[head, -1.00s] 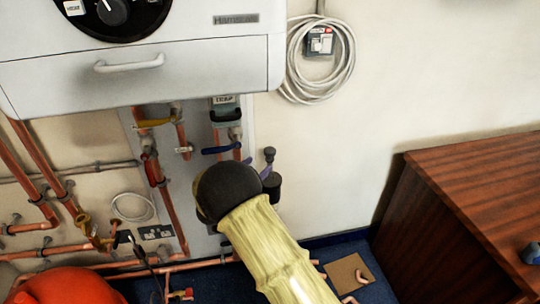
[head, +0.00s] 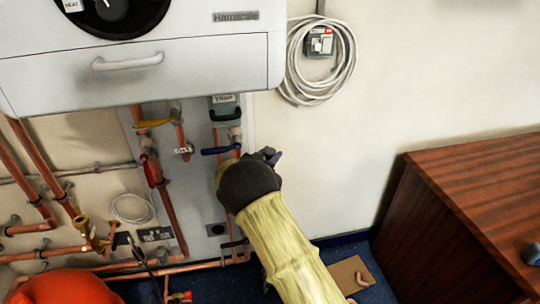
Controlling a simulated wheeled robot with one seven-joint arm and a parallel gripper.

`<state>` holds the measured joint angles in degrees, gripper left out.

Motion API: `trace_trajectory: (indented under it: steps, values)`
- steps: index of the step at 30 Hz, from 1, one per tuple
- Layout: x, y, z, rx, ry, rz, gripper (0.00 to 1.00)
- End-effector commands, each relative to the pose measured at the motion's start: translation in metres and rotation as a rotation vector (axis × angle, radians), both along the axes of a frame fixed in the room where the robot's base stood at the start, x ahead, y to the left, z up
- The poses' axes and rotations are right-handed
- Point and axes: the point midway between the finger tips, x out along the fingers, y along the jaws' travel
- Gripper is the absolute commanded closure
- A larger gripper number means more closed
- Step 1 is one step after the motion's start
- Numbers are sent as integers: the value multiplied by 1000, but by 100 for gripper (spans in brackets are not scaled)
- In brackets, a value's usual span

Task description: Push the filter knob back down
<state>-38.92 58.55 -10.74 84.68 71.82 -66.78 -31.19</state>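The filter's dark knob (head: 268,153) shows just above and behind the dark rounded end of my arm, to the right of the pipework under the boiler. The filter body below the knob is hidden behind my arm. My gripper (head: 256,172) is at the end of the arm with the pale yellow sleeve, close to the knob in the picture. Its fingers are mostly hidden, and I cannot tell whether they touch the knob. A small purple piece shows at the knob's right side; I cannot tell whether it belongs to the gripper.
The white boiler (head: 140,75) hangs above. Copper pipes (head: 168,205) and a blue-handled valve (head: 220,150) are left of my arm. A coiled white cable (head: 345,75) hangs on the wall. A wooden cabinet (head: 465,220) stands at the right, with bare wall before it.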

Motion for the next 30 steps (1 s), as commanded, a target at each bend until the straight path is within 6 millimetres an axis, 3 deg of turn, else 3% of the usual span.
trace_trajectory:
  steps: [1,4,10,18,20,30]
  values:
    - [0,0,0,0,0,-1,82]
    - [0,0,0,0,0,-1,100]
    - [0,0,-13,-1,2,-2,100]
    - [0,-1,-74,-1,3,-2,100]
    - [0,-1,-82,-1,3,-2,100]
    - [-1,-1,-88,0,7,-2,100]
